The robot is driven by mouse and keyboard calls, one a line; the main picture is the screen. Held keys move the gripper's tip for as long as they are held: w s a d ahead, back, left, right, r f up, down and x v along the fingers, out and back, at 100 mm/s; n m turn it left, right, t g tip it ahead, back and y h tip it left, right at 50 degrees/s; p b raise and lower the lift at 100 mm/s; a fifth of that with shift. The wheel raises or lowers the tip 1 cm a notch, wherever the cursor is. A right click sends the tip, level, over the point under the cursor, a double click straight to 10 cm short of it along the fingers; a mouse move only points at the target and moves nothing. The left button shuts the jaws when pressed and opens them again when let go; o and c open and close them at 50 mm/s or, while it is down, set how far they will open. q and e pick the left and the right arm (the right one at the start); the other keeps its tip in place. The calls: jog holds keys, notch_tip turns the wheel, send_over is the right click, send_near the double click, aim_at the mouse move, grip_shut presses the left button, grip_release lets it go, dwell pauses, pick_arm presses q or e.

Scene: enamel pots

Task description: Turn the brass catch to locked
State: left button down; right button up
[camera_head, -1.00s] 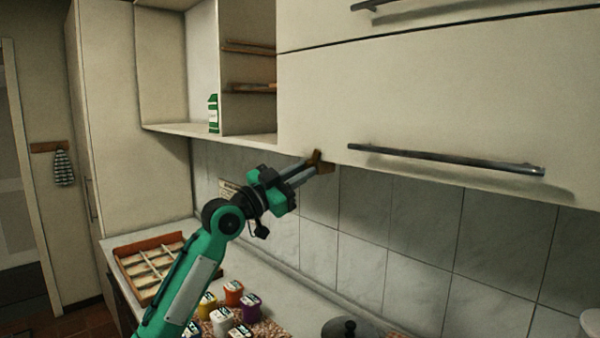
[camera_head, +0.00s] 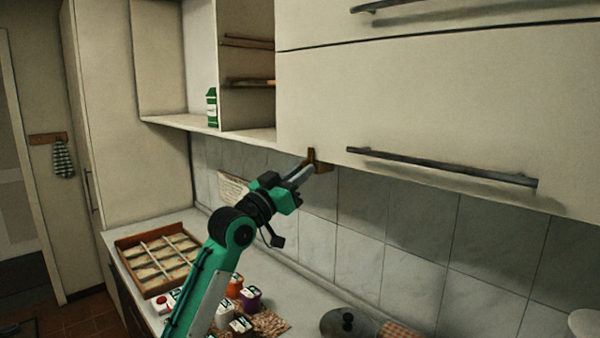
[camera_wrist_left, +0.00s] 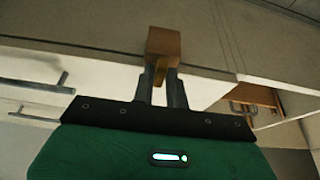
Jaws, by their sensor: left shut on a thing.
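The brass catch (camera_head: 320,166) sits at the lower left corner of the big cream wall cabinet door, with a small upright piece on its left end. My left gripper (camera_head: 307,171) reaches up to it from below left and is shut on it. In the left wrist view the catch shows as a brown-gold block (camera_wrist_left: 163,42), with a narrow tab between the two grey fingertips (camera_wrist_left: 160,77). The fingers partly hide the tab. My right gripper is not in view.
The cabinet door (camera_head: 430,110) has a long dark bar handle (camera_head: 440,167) right of the catch. An open shelf holds a green carton (camera_head: 212,108). Below, the counter carries a divided wooden tray (camera_head: 158,258), several small jars and a dark pot lid (camera_head: 347,322). Tiled wall stands behind.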

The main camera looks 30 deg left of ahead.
pick_arm(q)
jog(key=shift+f, duration=0.1)
jog(key=c, duration=1.5)
grip_release()
jog(key=b+v, duration=0.6)
jog(key=v, duration=0.7)
jog(key=shift+s+a+f, duration=0.1)
jog(key=shift+s+f, duration=0.05)
jog(key=shift+s, duration=0.2)
